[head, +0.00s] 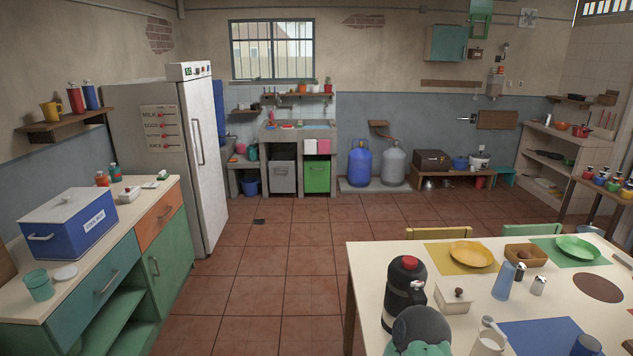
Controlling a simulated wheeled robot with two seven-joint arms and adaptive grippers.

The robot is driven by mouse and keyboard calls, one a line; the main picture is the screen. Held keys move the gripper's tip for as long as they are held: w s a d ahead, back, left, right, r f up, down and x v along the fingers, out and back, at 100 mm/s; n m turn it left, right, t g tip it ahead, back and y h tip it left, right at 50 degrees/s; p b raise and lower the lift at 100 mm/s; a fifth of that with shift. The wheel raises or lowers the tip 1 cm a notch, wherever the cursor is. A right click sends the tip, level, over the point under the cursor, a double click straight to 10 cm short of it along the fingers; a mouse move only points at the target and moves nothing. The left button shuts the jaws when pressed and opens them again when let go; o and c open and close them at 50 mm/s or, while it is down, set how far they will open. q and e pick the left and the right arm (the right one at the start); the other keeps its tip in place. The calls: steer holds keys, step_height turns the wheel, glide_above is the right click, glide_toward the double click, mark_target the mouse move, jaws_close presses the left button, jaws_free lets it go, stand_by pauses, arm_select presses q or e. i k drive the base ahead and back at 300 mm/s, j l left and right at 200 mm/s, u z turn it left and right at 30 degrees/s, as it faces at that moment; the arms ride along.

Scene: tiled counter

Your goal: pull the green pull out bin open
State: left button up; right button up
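The green pull-out bin (317,178) is far off at the back wall. It sits in the right-hand bay under the concrete sink counter and looks pushed in, with its front about level with the counter. A dark strip shows along its top edge. A matching grey bin (283,178) sits in the bay to its left. Pink and white cloths (317,146) hang on the counter front above the green bin. Neither of my grippers is in view.
A white fridge (205,150) and counter with a blue cooler (70,228) stand left. A laid table (375,262) stands right. Blue (359,165) and grey (393,165) gas cylinders stand right of the bins.

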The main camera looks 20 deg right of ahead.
mark_target(316, 167)
steer(key=i+j, duration=0.65)
steer(key=i+z, duration=0.1)
steer(key=i, duration=0.35)
steer(key=i+j+z, duration=0.15)
steer(key=i, duration=0.35)
steer(key=i+j+z, duration=0.1)
steer(key=i, duration=0.35)
steer(key=i+j+z, duration=0.15)
steer(key=i, duration=0.3)
steer(key=i+j+z, duration=0.1)
steer(key=i, duration=1.9)
steer(key=i+l+z, duration=0.1)
steer(key=i+z, duration=0.15)
steer(key=i, duration=0.4)
steer(key=i+z, duration=0.25)
steer(key=i, duration=0.45)
steer(key=i+j+z, duration=0.25)
steer(key=i, duration=0.4)
steer(key=i+l+u, duration=0.15)
steer(key=i+u, duration=0.3)
steer(key=i, duration=0.2)
steer(key=i+l+u, duration=0.35)
steer(key=i+u, duration=0.15)
steer(key=i+l+u, duration=0.45)
steer(key=i+l, duration=0.15)
steer(key=i+l+u, duration=0.5)
steer(key=i+l, duration=0.2)
steer(key=i, duration=0.15)
